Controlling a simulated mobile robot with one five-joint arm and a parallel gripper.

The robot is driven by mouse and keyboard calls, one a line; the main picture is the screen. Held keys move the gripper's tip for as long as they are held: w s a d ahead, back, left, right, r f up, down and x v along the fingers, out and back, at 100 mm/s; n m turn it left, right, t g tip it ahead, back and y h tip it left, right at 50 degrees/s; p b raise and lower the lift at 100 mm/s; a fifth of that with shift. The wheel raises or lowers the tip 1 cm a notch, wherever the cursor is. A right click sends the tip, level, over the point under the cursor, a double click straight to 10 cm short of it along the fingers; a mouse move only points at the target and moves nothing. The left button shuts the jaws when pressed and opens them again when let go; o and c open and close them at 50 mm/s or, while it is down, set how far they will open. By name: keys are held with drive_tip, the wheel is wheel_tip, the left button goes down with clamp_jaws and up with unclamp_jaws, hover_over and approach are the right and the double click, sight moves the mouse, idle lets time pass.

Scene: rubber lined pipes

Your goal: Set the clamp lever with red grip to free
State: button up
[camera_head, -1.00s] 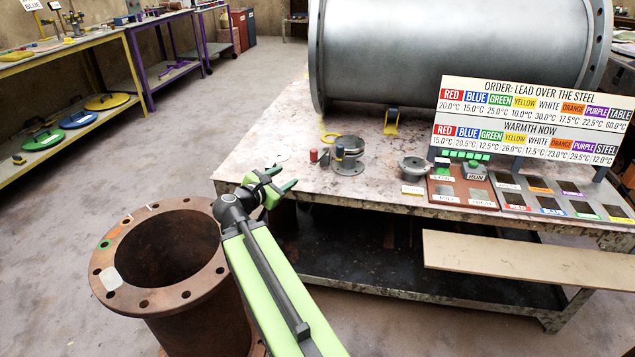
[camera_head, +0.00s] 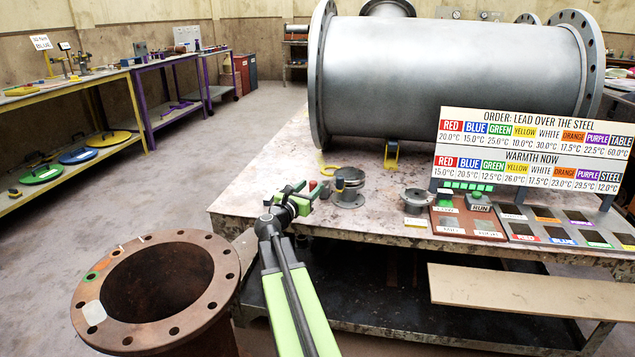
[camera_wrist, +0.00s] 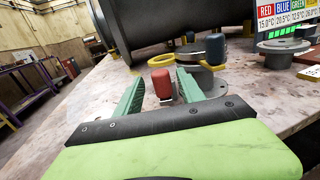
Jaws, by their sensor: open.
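The clamp lever's red grip (camera_wrist: 162,86) stands upright between my gripper's fingers (camera_wrist: 161,78) in the wrist view, near their tips. In the head view the red grip (camera_head: 312,185) shows small at my gripper's fingertips (camera_head: 307,192). My gripper is open, with a finger on either side of the grip in the picture; contact cannot be told. The lever's lower part is hidden.
A large grey steel pipe (camera_head: 450,75) lies across the back of the table (camera_head: 270,160). A yellow ring (camera_wrist: 160,61) is behind the red grip. A small grey flange (camera_head: 416,198) and a control panel (camera_head: 468,215) are to the right. A rusty flanged pipe (camera_head: 200,270) stands at front left.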

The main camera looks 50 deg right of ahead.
drive_tip(key=x, duration=0.5)
drive_tip(key=shift+d, duration=0.15)
clamp_jaws()
idle(1.1)
